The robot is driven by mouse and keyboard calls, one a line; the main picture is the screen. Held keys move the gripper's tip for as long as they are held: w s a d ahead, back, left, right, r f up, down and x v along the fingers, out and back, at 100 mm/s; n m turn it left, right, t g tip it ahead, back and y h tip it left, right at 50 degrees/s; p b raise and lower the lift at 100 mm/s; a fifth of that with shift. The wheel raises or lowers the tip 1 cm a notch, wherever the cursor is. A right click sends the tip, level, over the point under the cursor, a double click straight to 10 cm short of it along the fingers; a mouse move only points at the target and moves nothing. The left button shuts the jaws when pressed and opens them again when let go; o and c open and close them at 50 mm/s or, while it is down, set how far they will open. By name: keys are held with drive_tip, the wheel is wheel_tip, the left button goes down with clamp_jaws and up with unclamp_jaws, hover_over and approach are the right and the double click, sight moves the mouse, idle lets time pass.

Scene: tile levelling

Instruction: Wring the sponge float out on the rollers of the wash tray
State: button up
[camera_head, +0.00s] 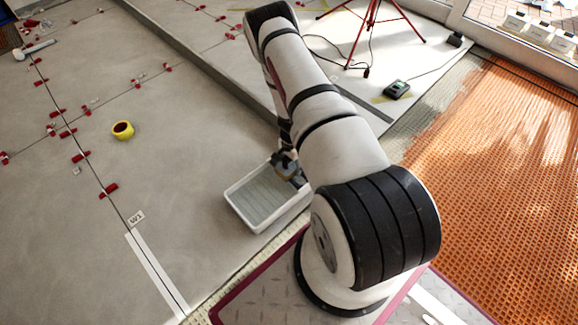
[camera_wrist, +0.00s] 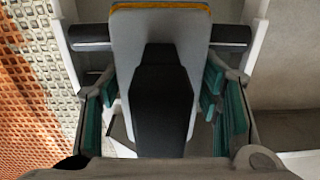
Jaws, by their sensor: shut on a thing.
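The sponge float (camera_wrist: 120,50) is held in my gripper (camera_wrist: 160,88). Its pale plate, black handle (camera_wrist: 160,110) and a thin orange-yellow edge show in the wrist view. The teal finger pads lie on both sides of the handle. The white wash tray (camera_head: 243,215) stands on the floor in the head view, and my gripper (camera_head: 285,163) is at its right far end. In the wrist view a dark roller (camera_wrist: 230,37) shows on both sides of the float; its middle is hidden by the float. Contact between sponge and roller cannot be told.
A red tripod (camera_head: 372,25) and a green-black device (camera_head: 397,89) stand behind my arm.

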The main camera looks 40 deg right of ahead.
sight(283, 169)
drive_tip(key=shift+d+r, duration=0.1)
drive_tip(key=shift+d, duration=0.85)
drive_tip(key=shift+a, duration=2.15)
drive_tip(key=shift+a+f, duration=0.2)
drive_tip(key=shift+a, duration=0.65)
drive_tip(key=shift+r+p, duration=2.15)
drive_tip(key=shift+r, duration=1.4)
